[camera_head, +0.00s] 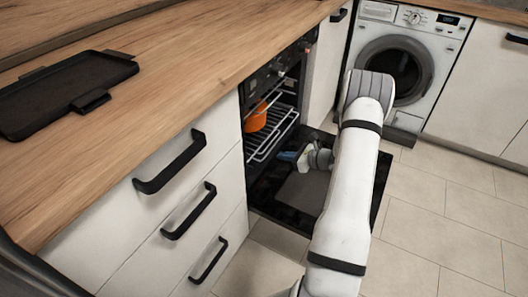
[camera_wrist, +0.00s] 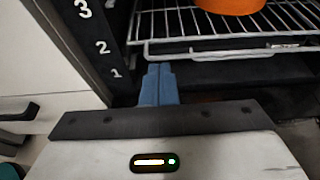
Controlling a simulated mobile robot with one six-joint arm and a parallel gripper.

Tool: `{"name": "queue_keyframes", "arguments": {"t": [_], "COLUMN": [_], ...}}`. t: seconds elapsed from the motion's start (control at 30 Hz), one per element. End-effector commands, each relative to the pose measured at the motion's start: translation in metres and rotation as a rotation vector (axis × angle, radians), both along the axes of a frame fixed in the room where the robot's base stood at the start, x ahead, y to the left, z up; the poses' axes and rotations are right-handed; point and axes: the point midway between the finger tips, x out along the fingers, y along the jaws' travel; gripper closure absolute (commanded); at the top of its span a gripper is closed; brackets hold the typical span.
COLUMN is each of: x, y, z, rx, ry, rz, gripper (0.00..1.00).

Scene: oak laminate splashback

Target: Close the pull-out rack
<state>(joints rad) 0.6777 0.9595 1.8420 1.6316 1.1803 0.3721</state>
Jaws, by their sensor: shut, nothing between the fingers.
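The pull-out rack (camera_head: 266,142) is a silver wire shelf in the open oven, sticking partly out of the oven opening. An orange pot (camera_head: 256,117) sits on it. In the wrist view the rack (camera_wrist: 235,42) crosses the top, with the bottom of the orange pot (camera_wrist: 228,4) on its wires. My gripper (camera_head: 289,156) is in front of the rack, above the lowered oven door. In the wrist view its blue fingers (camera_wrist: 159,72) are shut and empty, with the tips just below the left end of the rack's front bar. I cannot tell whether they touch it.
The oven door (camera_head: 302,193) is folded down flat below my gripper. White drawers (camera_head: 172,205) with black handles stand left of the oven. A black tray (camera_head: 65,90) lies on the wooden counter. A washing machine (camera_head: 400,70) stands behind. The tiled floor at right is clear.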

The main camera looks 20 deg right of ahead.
Motion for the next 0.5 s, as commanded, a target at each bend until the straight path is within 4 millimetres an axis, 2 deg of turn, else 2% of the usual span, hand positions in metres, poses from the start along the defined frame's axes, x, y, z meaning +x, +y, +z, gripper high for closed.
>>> {"name": "queue_keyframes", "arguments": {"t": [0.17,0.5], "x": [0.007,0.049], "y": [-0.002,0.034], "z": [-0.007,-0.026], "rx": [0.021,0.019], "ry": [-0.040,-0.041], "rz": [-0.007,-0.004], "gripper": [1.00,1.00]}}
